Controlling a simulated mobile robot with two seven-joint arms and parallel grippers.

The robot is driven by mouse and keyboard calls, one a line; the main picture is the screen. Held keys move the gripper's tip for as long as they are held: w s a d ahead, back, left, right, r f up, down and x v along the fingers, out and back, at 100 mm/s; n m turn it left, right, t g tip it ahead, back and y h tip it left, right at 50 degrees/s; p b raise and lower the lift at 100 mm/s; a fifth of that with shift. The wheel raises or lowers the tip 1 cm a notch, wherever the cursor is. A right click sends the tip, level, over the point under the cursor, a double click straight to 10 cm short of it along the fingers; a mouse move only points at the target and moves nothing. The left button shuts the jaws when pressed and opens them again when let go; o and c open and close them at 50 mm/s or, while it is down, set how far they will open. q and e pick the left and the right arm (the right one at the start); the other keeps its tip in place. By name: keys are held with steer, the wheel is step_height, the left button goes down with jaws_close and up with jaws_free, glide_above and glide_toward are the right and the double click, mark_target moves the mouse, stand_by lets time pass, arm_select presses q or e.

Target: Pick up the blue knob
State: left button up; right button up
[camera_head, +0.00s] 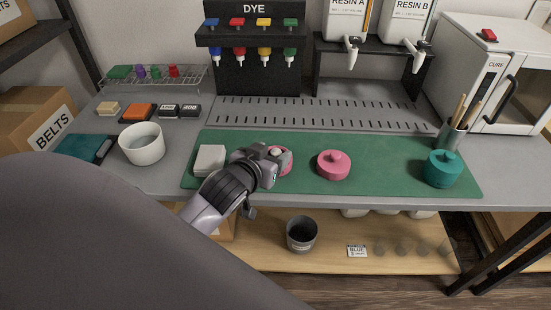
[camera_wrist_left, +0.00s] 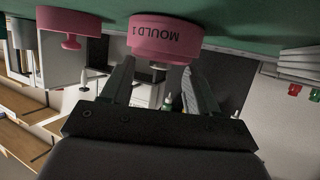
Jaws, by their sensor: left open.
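No loose blue knob stands out clearly. The dye dispenser (camera_head: 250,75) has a blue top piece (camera_head: 211,22) and a blue nozzle (camera_head: 215,54) at its left end. My left gripper (camera_head: 277,155) is over the left part of the green mat, at a pink mould (camera_head: 286,166) that it partly covers. In the left wrist view, my left gripper (camera_wrist_left: 159,68) is open, with the pink mould marked MOULD 1 (camera_wrist_left: 160,48) at its fingertips and nothing clamped. My right gripper is not in view.
On the green mat (camera_head: 395,165) are a pale block (camera_head: 209,160), a pink lidded mould (camera_head: 333,165) and a teal one (camera_head: 442,169). A white bowl (camera_head: 142,144) stands left. A wire rack (camera_head: 155,78) holds small coloured pieces. A dark cup (camera_head: 301,234) stands on the lower shelf.

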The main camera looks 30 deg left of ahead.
arm_select(q)
steer(key=shift+w+f, duration=0.3)
steer(key=shift+f, duration=0.05)
